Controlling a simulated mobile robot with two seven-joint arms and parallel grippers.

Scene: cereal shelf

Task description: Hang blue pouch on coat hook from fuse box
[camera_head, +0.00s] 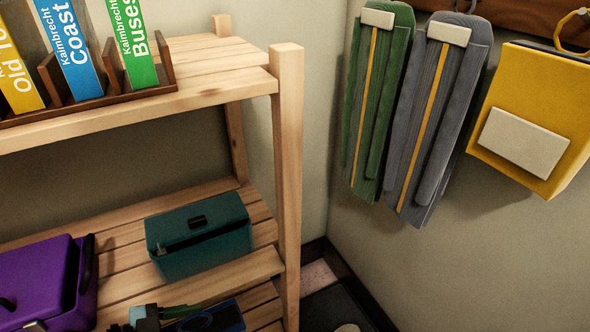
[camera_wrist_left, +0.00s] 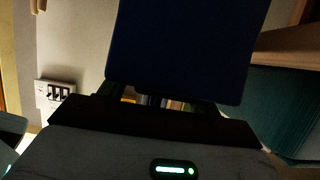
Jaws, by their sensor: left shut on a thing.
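A dark blue flat thing, which looks like the blue pouch (camera_wrist_left: 190,50), fills the upper middle of the left wrist view. My left gripper (camera_wrist_left: 165,103) is shut on its lower end. In the head view, a blue piece (camera_head: 222,318) shows at the bottom edge by the lower shelf, partly cut off; I cannot tell its full shape. A wooden rail (camera_head: 515,15) crosses the top right wall. A yellow pouch (camera_head: 545,95) hangs there by a ring. A white panel with dark switches (camera_wrist_left: 56,94), perhaps the fuse box, is at left in the wrist view.
Green (camera_head: 375,100) and grey (camera_head: 435,120) hanging things cover the wall left of the yellow pouch. The wooden shelf post (camera_head: 288,150) stands left of them. A teal box (camera_head: 200,240) and a purple box (camera_head: 45,280) stand on the lower shelf. Binders (camera_head: 135,40) stand above.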

